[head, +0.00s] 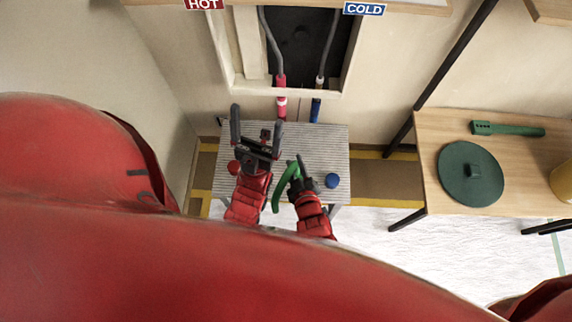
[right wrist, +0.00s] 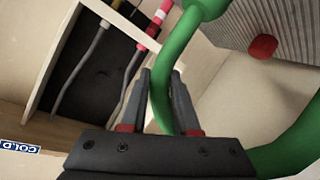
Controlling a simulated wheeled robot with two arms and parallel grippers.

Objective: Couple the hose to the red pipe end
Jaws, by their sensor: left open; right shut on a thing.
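The red pipe end (head: 281,101) hangs down from the wall opening, under the HOT sign. It also shows at the top of the right wrist view (right wrist: 148,38), with its white band. The green hose (head: 283,188) is held in my right gripper (head: 300,172), whose fingers are shut around it. In the right wrist view the hose (right wrist: 176,70) passes between the fingers and widens to a thicker end at the top. That end is apart from the red pipe. My left gripper (head: 257,132) is open and empty, in front of and left of the red pipe end.
The blue pipe end (head: 316,108) hangs right of the red one. A ridged grey table (head: 335,150) below carries a red knob (head: 234,167) and a blue knob (head: 332,181). A wooden table (head: 430,130) at the right holds a green disc (head: 471,174) and a green tool (head: 508,129).

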